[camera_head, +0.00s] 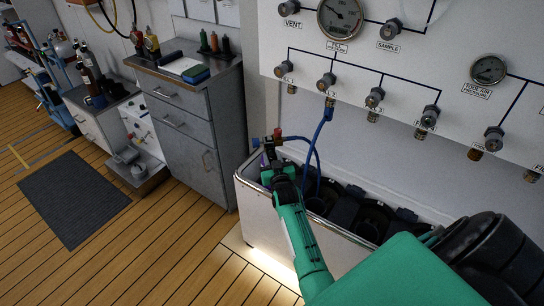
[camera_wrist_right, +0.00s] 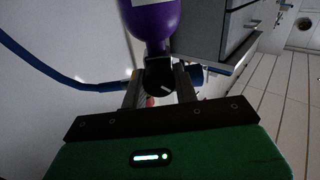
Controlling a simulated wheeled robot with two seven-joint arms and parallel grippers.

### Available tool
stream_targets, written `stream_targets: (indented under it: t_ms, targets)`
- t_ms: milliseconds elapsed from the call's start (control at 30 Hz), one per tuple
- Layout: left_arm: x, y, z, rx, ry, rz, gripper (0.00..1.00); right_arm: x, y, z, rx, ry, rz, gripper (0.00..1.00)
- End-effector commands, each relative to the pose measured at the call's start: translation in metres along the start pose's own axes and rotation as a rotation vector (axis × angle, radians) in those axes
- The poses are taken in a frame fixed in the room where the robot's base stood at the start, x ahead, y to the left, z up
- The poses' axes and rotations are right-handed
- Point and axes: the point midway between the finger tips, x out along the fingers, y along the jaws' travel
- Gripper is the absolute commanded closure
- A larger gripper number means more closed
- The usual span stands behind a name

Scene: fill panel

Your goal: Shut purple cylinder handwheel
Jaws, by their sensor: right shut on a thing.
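The purple cylinder (camera_wrist_right: 153,20) shows at the top of the right wrist view. Its dark round handwheel (camera_wrist_right: 159,74) sits between the two fingers of my right gripper (camera_wrist_right: 160,88), which is shut on it. In the head view my right gripper (camera_head: 272,157) reaches the left end of the metal trough, and my green arm hides nearly all of the cylinder and the handwheel there. My left gripper is not in view.
A blue hose (camera_head: 321,133) runs from a panel valve (camera_head: 327,83) down to the cylinder area; it also shows in the wrist view (camera_wrist_right: 55,75). Several dark cylinders (camera_head: 345,205) stand in the trough (camera_head: 262,222). A grey cabinet (camera_head: 185,150) stands to the left.

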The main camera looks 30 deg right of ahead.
Motion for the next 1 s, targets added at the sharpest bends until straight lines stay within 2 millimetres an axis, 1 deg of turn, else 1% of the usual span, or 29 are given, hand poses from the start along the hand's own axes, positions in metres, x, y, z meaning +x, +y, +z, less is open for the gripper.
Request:
stream_targets:
  t_ms: [300, 600, 800, 1000]
  targets:
    - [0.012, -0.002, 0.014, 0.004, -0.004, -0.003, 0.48, -0.001, 0.001, 0.001, 0.299, 0.009, -0.002, 0.93]
    - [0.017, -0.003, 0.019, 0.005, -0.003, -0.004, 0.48, -0.001, 0.001, 0.002, 0.566, 0.020, -0.003, 0.93]
    - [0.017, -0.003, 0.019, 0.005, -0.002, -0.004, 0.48, -0.001, 0.002, 0.002, 0.706, 0.026, -0.004, 0.93]
    - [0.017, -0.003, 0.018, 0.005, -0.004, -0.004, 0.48, -0.001, 0.001, 0.003, 0.796, 0.030, -0.005, 0.93]
